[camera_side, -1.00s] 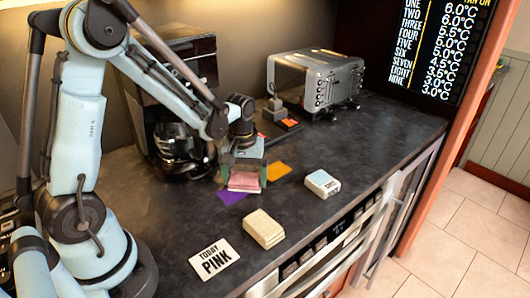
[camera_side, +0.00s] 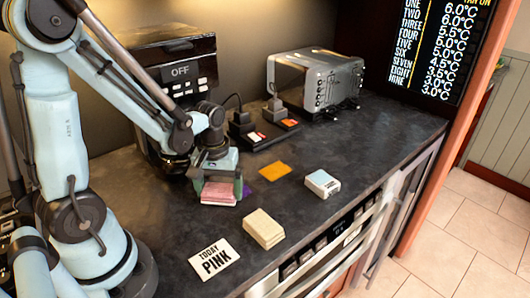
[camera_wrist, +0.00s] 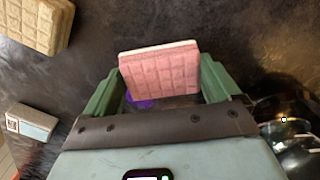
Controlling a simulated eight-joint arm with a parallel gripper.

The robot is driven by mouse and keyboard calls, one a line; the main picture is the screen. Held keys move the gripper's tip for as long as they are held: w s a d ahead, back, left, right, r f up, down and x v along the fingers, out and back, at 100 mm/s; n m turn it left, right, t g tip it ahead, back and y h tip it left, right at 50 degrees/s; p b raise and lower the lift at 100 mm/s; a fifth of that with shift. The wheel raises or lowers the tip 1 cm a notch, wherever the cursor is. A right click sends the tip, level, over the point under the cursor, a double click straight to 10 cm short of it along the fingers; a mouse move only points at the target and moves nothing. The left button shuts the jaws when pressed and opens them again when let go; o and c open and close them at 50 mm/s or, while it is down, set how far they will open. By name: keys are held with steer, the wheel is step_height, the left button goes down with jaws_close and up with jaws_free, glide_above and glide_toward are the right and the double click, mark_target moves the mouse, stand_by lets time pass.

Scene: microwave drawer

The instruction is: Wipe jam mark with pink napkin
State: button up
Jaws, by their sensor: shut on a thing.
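My gripper (camera_side: 220,189) is shut on the pink napkin (camera_side: 219,194), a thick quilted block, low over the dark counter. In the wrist view the pink napkin (camera_wrist: 160,72) stands between the green fingers of my gripper (camera_wrist: 165,88). A flat purple mark (camera_side: 247,191) lies on the counter just right of the napkin, partly hidden by my gripper. The purple mark (camera_wrist: 140,104) also shows below the napkin in the wrist view. A flat orange patch (camera_side: 275,171) lies farther right. I cannot tell for certain which is jam, or whether the napkin touches the counter.
A card reading "TODAY PINK" (camera_side: 214,259) and a beige quilted stack (camera_side: 264,228) lie in front. A small white and blue box (camera_side: 323,184) stands right. The counter's front edge is at lower right.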

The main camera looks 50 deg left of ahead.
mark_target(220, 189)
steer(key=shift+r, duration=3.7)
steer(key=shift+f, duration=0.1)
